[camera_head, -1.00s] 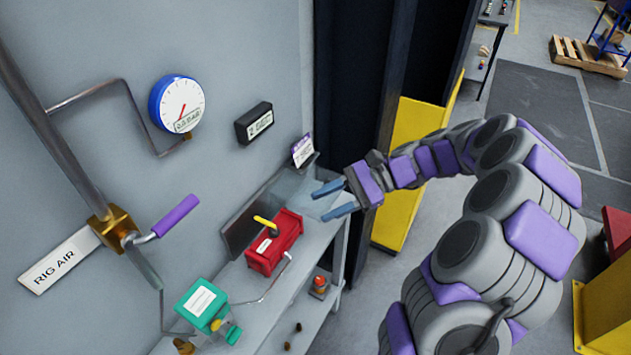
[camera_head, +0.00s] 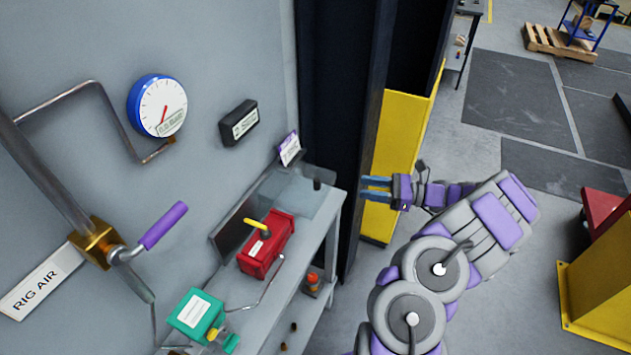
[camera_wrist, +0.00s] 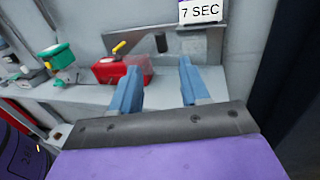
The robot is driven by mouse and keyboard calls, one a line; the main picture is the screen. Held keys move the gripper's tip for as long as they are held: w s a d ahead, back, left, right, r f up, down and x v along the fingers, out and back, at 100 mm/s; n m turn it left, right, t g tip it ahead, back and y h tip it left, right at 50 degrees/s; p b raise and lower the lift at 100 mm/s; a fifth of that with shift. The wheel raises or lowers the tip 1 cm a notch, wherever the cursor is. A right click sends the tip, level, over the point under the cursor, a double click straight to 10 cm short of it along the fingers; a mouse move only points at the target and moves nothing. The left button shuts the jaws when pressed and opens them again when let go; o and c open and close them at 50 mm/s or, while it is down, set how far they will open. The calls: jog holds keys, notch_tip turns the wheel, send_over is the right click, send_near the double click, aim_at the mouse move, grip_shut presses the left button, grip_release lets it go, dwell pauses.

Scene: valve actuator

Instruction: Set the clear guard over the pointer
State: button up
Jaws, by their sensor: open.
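The yellow pointer (camera_head: 257,226) sits on top of the red actuator box (camera_head: 266,247) on the grey bench; in the wrist view the pointer (camera_wrist: 118,47) shows left of my fingers. A see-through shape, likely the clear guard (camera_head: 292,196), stands on the bench behind and right of the red box; its edges are faint. In the wrist view a see-through patch (camera_wrist: 138,66) overlaps the red box's right end. My gripper (camera_head: 364,188) is open and empty, off the bench's right end. Its two blue fingers (camera_wrist: 160,66) are apart with nothing between them.
A green box (camera_head: 197,315) stands at the bench's near left, joined by a thin pipe. A purple-handled lever (camera_head: 162,226) juts from the wall. A dark column (camera_head: 340,120) and yellow post (camera_head: 398,145) stand close to my gripper. Open floor lies to the right.

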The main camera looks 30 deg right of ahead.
aim_at(317, 179)
jog(key=b+x, duration=0.2)
jog(key=x, duration=1.2)
jog(key=shift+w+a+b, duration=0.25)
jog(key=shift+w+b, duration=0.05)
jog(key=shift+c, duration=0.4)
grip_shut()
